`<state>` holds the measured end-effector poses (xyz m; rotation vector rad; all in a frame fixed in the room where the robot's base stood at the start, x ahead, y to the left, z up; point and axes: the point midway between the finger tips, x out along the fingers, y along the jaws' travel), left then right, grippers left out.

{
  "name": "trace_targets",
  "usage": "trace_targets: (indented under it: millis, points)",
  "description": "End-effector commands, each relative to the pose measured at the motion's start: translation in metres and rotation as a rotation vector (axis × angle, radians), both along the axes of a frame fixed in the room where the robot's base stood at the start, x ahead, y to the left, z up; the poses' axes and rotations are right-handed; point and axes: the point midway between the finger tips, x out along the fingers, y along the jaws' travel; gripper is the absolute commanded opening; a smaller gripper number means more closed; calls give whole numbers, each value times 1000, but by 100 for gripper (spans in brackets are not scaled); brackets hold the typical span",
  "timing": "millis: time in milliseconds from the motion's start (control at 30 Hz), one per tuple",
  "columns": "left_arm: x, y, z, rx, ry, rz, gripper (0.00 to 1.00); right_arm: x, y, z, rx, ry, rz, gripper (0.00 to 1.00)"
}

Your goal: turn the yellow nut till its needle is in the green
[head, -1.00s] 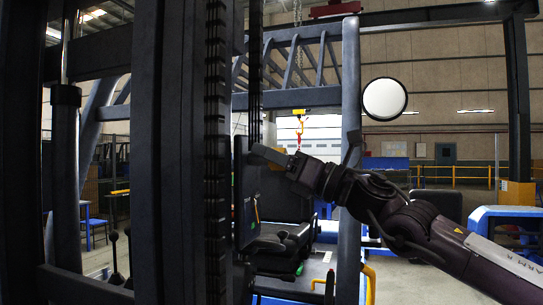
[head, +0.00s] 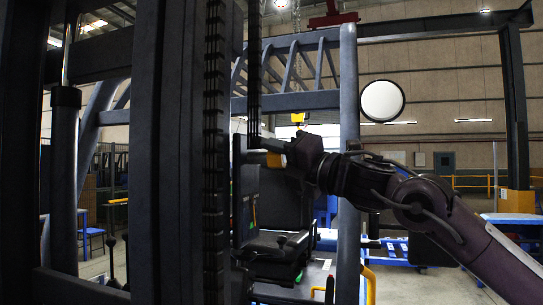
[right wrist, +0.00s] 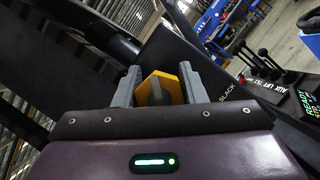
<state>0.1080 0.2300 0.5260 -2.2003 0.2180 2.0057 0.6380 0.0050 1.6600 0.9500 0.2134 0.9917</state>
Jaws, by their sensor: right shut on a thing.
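The yellow nut (right wrist: 150,90), with a dark grey middle, sits between the two grey fingers of my right gripper (right wrist: 158,82) in the right wrist view. The fingers are shut on it, one on each side. In the head view a small patch of the yellow nut (head: 275,160) shows at my right gripper (head: 264,150), beside the dark mast and chain. A dark panel lettered "SLACK" (right wrist: 228,93) lies just right of the nut in the wrist view. I cannot make out the needle or a green zone. My left gripper is not in view.
The thick dark mast (head: 165,150) and its chain (head: 215,150) stand close on the left. A dark blue-grey post (head: 348,200) rises behind my right arm. A seat (head: 275,243) is beyond. Black levers (right wrist: 265,62) and a lit display (right wrist: 306,103) are at the wrist view's right.

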Motion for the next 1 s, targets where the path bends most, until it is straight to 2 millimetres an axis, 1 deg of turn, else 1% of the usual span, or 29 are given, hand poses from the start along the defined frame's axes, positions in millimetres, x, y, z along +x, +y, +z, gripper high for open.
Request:
trace_targets:
  millis: [200,500,700,1000]
  points:
    - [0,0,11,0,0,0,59,0,1,1,59,184,5,15]
    - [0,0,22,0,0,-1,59,1,1,-1,116,365,4,15]
    - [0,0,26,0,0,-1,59,1,1,-2,137,429,2,15]
    - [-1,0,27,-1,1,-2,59,1,1,-3,147,457,3,15]
